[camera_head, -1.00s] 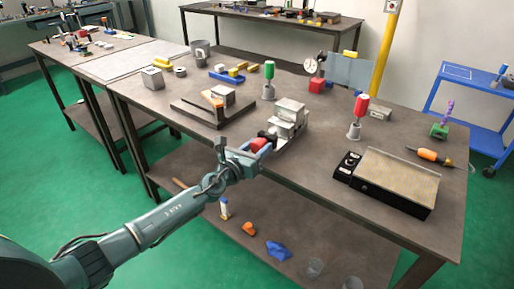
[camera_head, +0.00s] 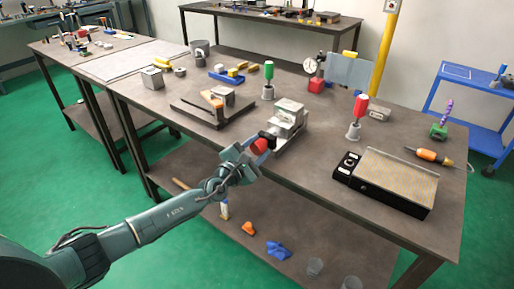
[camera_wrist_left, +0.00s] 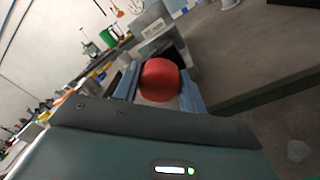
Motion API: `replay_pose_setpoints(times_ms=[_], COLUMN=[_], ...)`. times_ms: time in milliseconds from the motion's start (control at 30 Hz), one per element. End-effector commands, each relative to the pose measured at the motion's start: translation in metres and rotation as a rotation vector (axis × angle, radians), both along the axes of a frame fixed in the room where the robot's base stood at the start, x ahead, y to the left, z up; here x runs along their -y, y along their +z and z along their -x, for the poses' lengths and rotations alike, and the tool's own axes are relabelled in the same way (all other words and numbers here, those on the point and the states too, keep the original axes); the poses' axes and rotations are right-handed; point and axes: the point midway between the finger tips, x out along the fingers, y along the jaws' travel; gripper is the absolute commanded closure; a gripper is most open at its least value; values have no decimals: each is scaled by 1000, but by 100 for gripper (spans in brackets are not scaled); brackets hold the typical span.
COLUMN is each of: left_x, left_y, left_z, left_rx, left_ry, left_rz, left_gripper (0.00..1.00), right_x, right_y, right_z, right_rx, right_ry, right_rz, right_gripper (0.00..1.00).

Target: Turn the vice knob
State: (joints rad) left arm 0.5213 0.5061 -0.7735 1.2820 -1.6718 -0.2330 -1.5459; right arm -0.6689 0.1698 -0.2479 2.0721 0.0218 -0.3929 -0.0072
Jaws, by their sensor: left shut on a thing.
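The vice (camera_head: 288,120) is a grey metal block on a base at the front edge of the dark workbench. Its red knob (camera_head: 260,146) faces the front and sits between the fingers of my left gripper (camera_head: 258,150). In the left wrist view the round red knob (camera_wrist_left: 160,80) lies between the two blue-grey fingers, which are shut on it. The wrist view is rolled, with the grey vice body (camera_wrist_left: 152,28) beyond the knob. My right gripper is in neither view.
A black box with a ribbed top (camera_head: 392,182) lies right of the vice. A red-handled tool (camera_head: 357,112) and a green-handled one (camera_head: 268,76) stand behind it. A dark angled fixture (camera_head: 198,110) lies to the left. The lower shelf (camera_head: 300,215) holds small items.

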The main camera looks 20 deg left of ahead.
Motion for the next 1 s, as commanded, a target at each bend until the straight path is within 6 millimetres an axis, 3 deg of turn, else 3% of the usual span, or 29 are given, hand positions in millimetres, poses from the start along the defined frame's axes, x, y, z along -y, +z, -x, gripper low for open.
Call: replay_pose_setpoints(times_ms=[1000], left_x=[-1], left_y=[-1], left_z=[0], left_rx=[330], left_ry=[2], left_rz=[-910], left_gripper=[82], right_x=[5], right_y=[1], right_z=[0], right_rx=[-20], right_ry=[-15], right_rz=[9], right_gripper=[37])
